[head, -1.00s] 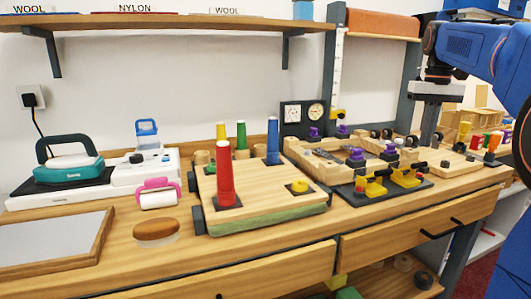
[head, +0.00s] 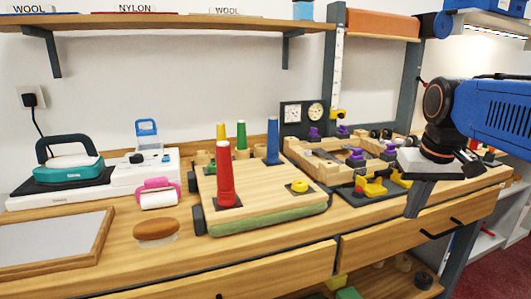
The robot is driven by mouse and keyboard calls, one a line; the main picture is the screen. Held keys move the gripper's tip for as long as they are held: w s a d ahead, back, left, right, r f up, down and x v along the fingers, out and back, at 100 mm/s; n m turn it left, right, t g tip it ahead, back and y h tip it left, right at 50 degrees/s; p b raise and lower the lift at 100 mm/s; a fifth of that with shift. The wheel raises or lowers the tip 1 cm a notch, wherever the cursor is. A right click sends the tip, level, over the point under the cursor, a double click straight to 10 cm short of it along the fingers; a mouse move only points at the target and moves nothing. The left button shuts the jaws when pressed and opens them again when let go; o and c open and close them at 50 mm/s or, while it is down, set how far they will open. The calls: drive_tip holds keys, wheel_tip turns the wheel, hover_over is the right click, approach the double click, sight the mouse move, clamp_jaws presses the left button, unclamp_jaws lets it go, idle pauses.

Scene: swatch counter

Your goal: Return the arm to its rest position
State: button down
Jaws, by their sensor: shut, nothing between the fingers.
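My gripper (head: 417,198) is at the right in the head view, at the end of my blue arm (head: 492,112). Its grey fingers point down and are shut with nothing between them. They hang in front of the right end of the counter (head: 190,252), over the front edge by the drawer. The gripper partly hides a dark stand with yellow clamps (head: 372,187), and my arm hides most of the colored items at the far right.
A wooden board with red, yellow, green and blue cones (head: 262,207) stands mid-counter. A wooden tray with purple knobs (head: 328,165) is beside my gripper. A teal iron (head: 68,170), a pink roller (head: 158,194) and a brown brush (head: 156,229) are at left. A shelf (head: 180,20) runs above.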

drive_tip(key=s+a+f+t, duration=0.2)
drive_tip(key=s+a+f, duration=0.2)
drive_tip(key=s+f, duration=0.9)
wheel_tip(320, 180, down, 3)
drive_tip(key=shift+a+f+n, duration=0.1)
drive_tip(key=shift+a+n, duration=0.1)
drive_tip(key=shift+n, duration=0.2)
drive_tip(key=c, duration=2.4)
unclamp_jaws()
drive_tip(key=shift+s, duration=0.1)
drive_tip(key=shift+c, duration=0.2)
